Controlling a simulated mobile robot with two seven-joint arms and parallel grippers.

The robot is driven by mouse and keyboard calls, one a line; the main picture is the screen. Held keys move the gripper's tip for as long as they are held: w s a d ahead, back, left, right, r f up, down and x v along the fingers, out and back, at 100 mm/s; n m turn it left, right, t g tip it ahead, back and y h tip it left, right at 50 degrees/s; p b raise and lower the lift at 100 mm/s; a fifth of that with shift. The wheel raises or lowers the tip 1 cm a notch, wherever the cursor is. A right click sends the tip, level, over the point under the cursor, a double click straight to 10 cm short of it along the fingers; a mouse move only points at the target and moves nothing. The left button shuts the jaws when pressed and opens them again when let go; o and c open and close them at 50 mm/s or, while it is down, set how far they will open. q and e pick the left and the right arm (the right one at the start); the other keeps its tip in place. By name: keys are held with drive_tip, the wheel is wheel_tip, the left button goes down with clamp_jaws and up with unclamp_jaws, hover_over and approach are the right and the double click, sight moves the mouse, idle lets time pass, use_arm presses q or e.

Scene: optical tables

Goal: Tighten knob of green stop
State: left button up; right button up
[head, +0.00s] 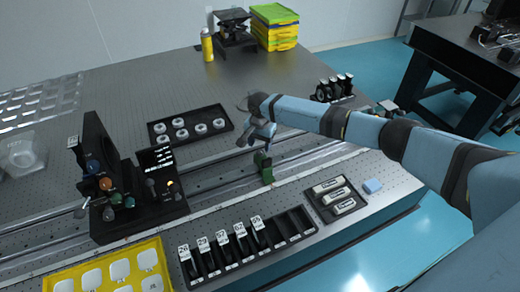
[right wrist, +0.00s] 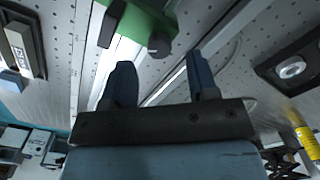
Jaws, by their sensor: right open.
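The green stop (head: 264,168) stands on the rail (head: 215,183) in the middle of the optical table. In the right wrist view the green stop (right wrist: 145,15) is at the top edge, partly cut off, with a dark knob (right wrist: 158,43) on its near side. My right gripper (head: 258,135) is just above and behind the stop in the head view. In the right wrist view my right gripper (right wrist: 160,78) is open and empty, its two fingers pointing toward the knob, apart from it. My left gripper is out of view.
A black tray of round parts (head: 190,125) lies behind the rail. A black holder with knobs (head: 125,195) stands at left. A rack of numbered holders (head: 240,245) and a tray of white-labelled parts (head: 335,195) are in front. The rail is clear beside the stop.

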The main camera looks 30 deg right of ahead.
sight(260, 151)
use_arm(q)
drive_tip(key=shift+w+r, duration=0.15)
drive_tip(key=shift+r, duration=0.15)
use_arm(e)
drive_tip(key=shift+f, duration=1.8)
drive_tip(key=c, duration=0.9)
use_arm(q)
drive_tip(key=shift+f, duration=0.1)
use_arm(e)
drive_tip(key=shift+c, duration=0.2)
